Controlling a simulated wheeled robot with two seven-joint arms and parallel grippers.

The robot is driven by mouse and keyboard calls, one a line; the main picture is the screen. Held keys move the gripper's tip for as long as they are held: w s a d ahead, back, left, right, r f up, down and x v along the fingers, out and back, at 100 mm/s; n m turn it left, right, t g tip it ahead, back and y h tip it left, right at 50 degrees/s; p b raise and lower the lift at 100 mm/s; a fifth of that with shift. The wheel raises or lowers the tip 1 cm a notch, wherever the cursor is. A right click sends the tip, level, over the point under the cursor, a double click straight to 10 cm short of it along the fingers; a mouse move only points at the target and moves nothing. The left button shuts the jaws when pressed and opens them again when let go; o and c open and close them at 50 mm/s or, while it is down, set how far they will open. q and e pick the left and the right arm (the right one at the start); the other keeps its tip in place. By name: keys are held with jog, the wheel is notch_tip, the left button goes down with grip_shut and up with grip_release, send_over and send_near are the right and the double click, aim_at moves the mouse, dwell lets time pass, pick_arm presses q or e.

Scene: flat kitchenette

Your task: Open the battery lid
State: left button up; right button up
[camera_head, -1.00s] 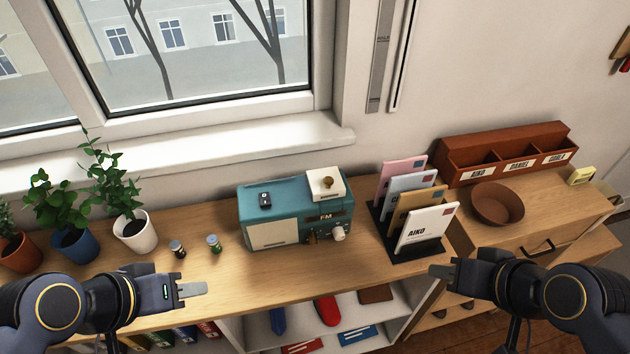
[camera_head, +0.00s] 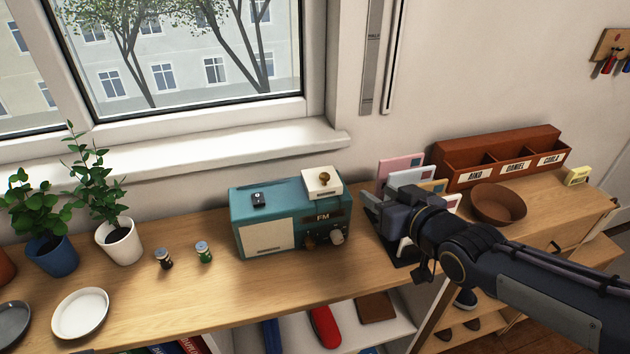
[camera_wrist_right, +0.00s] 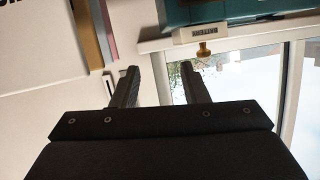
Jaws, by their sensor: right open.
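The teal radio (camera_head: 290,222) stands on the wooden counter. The battery lid (camera_head: 322,186), a white block with a brass knob (camera_head: 323,177), sits on its top right and looks closed. In the right wrist view the labelled lid (camera_wrist_right: 203,33) and its knob (camera_wrist_right: 204,50) appear upside down, beyond the fingertips. My right gripper (camera_head: 370,205) is to the right of the radio, in front of the letter rack, open and empty; its two fingers (camera_wrist_right: 160,80) are spread and apart from the lid. My left gripper is out of view.
Two small batteries (camera_head: 204,252) (camera_head: 164,258) stand left of the radio. The letter rack (camera_head: 402,250) with envelopes is partly hidden behind my right arm. A brown bowl (camera_head: 498,205) and plate (camera_head: 80,313) are on the counter. A small black item (camera_head: 259,200) lies on the radio.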

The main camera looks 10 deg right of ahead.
aim_at(328, 179)
jog(key=w+a+n+y+b, duration=0.1)
jog(key=a, duration=0.1)
jog(key=w+a+n+t+y+b, duration=0.1)
jog(key=a, duration=0.1)
jog(key=w+a+f+n+t+y+b, duration=0.1)
jog(key=a+y+b, duration=0.1)
jog(key=shift+w+n, duration=0.25)
jog(key=shift+n, duration=0.05)
jog(key=shift+w+a+r+y, duration=0.1)
jog(key=shift+w+a+y, duration=0.05)
jog(key=shift+y, duration=0.15)
jog(key=shift+w+a, duration=0.2)
jog(key=shift+w, duration=0.15)
jog(key=x, duration=0.6)
jog(key=shift+w+r+p, duration=0.15)
jog(key=shift+w+p, duration=0.15)
jog(key=shift+p, duration=0.1)
grip_shut()
